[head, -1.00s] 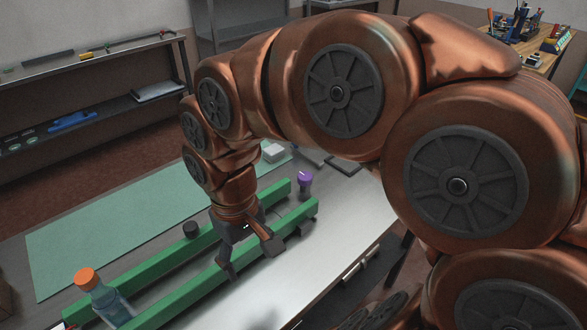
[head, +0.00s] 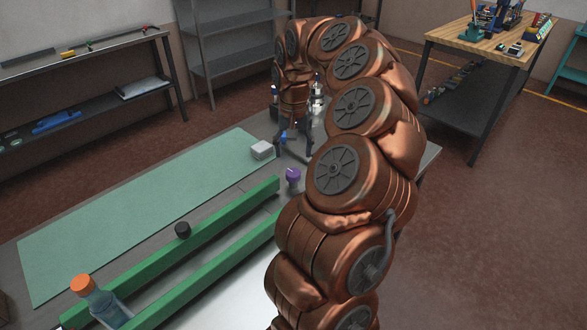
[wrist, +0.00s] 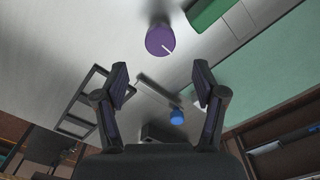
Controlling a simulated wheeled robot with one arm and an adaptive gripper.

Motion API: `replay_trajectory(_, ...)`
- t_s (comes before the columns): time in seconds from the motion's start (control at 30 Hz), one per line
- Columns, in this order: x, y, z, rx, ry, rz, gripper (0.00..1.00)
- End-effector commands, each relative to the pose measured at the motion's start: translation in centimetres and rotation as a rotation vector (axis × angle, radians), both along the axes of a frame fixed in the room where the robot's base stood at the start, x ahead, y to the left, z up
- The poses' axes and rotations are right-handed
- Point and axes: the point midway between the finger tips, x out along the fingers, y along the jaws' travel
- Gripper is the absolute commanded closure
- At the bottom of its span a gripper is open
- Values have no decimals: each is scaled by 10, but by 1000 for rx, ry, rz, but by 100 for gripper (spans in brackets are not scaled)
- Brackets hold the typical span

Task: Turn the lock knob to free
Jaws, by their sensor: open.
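A purple knob (head: 293,176) stands on the grey table near the far end of the green rails. In the wrist view the purple knob (wrist: 160,41) has a white line on its top and lies ahead of the fingertips, a little left of centre. My gripper (wrist: 164,76) is open and empty, its two fingers wide apart and not touching the knob. In the head view my gripper (head: 293,140) hangs beyond the knob. Which of the knob's positions is free cannot be told.
Two green rails (head: 180,252) run along the table. A black cap (head: 182,230) and an orange-topped bottle (head: 98,300) stand by them. A white box (head: 262,150) lies on the green mat (head: 120,210). A blue knob (wrist: 176,117) shows between my fingers in the wrist view.

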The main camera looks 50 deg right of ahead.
Motion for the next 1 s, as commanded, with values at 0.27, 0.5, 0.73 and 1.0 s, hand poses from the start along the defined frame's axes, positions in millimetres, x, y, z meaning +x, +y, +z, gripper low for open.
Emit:
replay_trajectory(0.27, -1, 0, -30, 3, 3, -1, 30)
replay_trajectory(0.5, -1, 1, -62, 3, 4, 0, 30)
replay_trajectory(0.73, -1, 0, -75, 1, 1, 0, 30)
replay_trajectory(1.0, 0, 0, -75, 1, 1, 1, 33)
